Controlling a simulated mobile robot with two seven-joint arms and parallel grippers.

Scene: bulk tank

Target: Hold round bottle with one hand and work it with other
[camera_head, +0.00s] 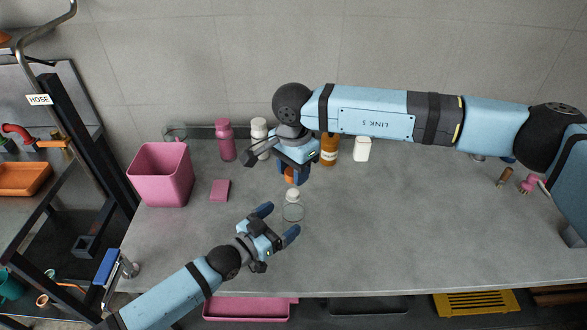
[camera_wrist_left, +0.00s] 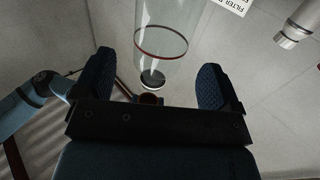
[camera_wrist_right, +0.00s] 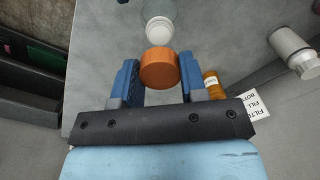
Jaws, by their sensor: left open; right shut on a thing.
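The round bottle (camera_head: 293,211) is clear, with a white top (camera_head: 292,194), and stands upright near the middle of the bench. The bottle also shows in the left wrist view (camera_wrist_left: 163,42), with a red ring around it. My left gripper (camera_head: 279,221) is open, its fingers pointing at the bottle, which shows just ahead of and between the fingertips. I cannot tell whether they touch it. My right gripper (camera_head: 292,176) is shut on an orange round cap (camera_wrist_right: 158,69). The cap is close to the bottle's white top (camera_wrist_right: 158,30); contact cannot be told.
A pink bin (camera_head: 160,176) and a pink block (camera_head: 220,190) are at the left. Behind are a pink bottle (camera_head: 225,141), an amber bottle (camera_head: 330,150) and a white bottle (camera_head: 362,149). The bench's front right is clear. Small tools (camera_head: 504,177) lie far right.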

